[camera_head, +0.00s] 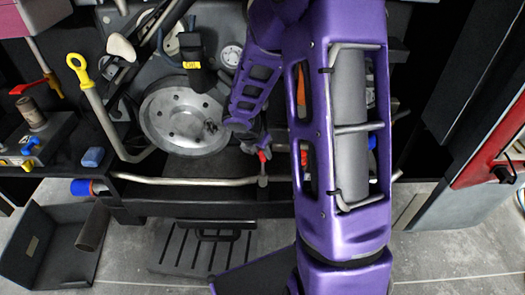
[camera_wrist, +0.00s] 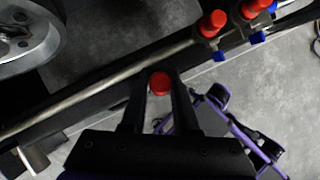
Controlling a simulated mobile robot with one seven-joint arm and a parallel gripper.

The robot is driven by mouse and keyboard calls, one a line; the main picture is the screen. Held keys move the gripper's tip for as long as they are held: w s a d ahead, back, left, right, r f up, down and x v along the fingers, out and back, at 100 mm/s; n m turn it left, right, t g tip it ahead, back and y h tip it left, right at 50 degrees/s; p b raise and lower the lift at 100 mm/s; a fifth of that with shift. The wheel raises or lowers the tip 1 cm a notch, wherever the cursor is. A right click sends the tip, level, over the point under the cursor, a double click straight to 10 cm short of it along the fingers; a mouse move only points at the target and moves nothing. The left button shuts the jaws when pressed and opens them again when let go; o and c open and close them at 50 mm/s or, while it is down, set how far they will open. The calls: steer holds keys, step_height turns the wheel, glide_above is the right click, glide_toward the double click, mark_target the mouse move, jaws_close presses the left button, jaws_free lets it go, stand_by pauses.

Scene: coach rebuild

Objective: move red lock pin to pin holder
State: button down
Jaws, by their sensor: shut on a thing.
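My gripper (camera_wrist: 158,88) is shut on the red lock pin (camera_wrist: 160,83). In the wrist view its round red head shows between the two black fingertips. The rest of the pin is hidden. In the head view a small red spot (camera_head: 264,156) shows just above the pale rail, right of the round metal disc; my arm hides much of this area. Two red-topped pieces with blue ends, one (camera_wrist: 212,23) nearer the gripper and one (camera_wrist: 254,8) beyond it, stand beside the rail in the wrist view. I cannot tell whether they belong to the pin holder.
A pale rail (camera_head: 185,181) runs along the front edge of the dark bench. The round metal disc (camera_head: 184,116) stands behind it. A yellow-ringed handle (camera_head: 77,62) is at left. An open dark box (camera_head: 45,245) lies on the grey floor, lower left.

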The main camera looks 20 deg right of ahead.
mark_target(261, 159)
steer(key=shift+f+b, duration=0.7)
steer(key=shift+f, duration=0.4)
steer(key=shift+f, duration=1)
steer(key=shift+c, duration=0.9)
jaws_free()
steer(key=shift+p+v, duration=2.85)
steer(key=shift+v, duration=1.15)
steer(key=shift+r, duration=0.1)
